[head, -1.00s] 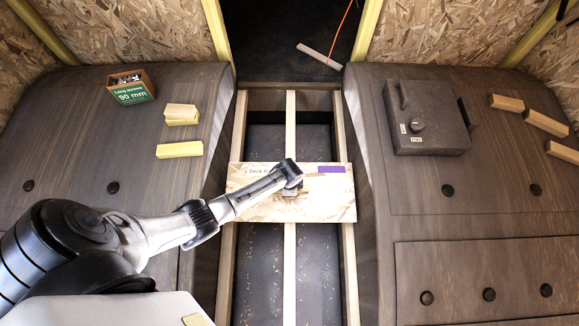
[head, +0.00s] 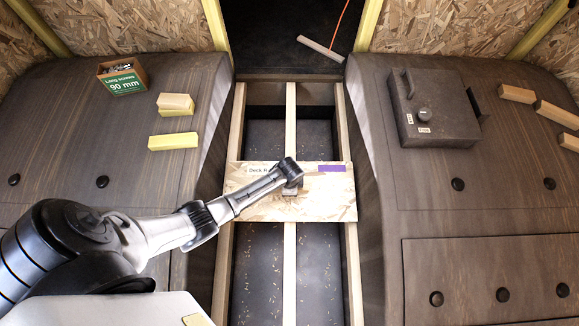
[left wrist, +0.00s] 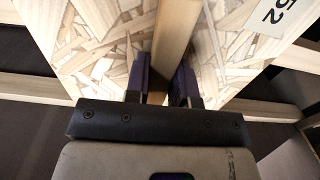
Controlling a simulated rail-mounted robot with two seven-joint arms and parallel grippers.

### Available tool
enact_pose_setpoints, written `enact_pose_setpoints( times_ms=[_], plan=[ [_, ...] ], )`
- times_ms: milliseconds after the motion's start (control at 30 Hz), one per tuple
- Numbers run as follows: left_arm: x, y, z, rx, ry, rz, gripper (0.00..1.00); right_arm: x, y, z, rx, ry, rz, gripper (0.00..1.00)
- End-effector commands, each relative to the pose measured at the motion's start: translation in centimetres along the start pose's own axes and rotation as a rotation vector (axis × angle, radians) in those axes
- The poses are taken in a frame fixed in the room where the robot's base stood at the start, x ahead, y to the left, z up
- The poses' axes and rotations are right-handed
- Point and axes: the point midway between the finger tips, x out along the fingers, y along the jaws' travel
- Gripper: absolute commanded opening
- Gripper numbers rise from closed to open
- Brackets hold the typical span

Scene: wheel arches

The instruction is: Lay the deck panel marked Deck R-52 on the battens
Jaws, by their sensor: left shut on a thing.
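The deck panel (head: 325,205) is a pale chipboard rectangle with a purple patch and lettering starting "Deck", partly covered by my arm. It lies crosswise over the battens (head: 291,265) between the two wheel arches. I cannot tell whether it touches them. In the left wrist view the panel (left wrist: 100,50) carries a label ending in "52". My left gripper (head: 290,188) is over the panel's middle. In the left wrist view its dark fingers (left wrist: 163,90) are shut on a wooden bar on the panel (left wrist: 174,45). My right gripper is not in view.
A box of screws (head: 122,76) and yellowish blocks (head: 173,141) sit on the left arch. A dark box with a handle (head: 432,108) and several wood blocks (head: 556,114) sit on the right arch. A pale strip (head: 320,47) lies beyond the battens.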

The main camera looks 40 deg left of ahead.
Motion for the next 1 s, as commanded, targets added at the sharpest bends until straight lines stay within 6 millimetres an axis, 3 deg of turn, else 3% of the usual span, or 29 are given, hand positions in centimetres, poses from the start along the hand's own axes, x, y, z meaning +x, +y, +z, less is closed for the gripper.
enact_pose_setpoints(
  times_ms=[600, 1000],
  plan=[
    [3.2, 0.0, -0.1, 0.0, 0.002, -0.002, 0.0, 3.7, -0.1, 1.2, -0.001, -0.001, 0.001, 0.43],
    [4.7, 0.1, -0.1, 0.0, 0.003, -0.002, 0.0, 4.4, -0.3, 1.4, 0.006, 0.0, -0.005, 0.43]
  ],
)
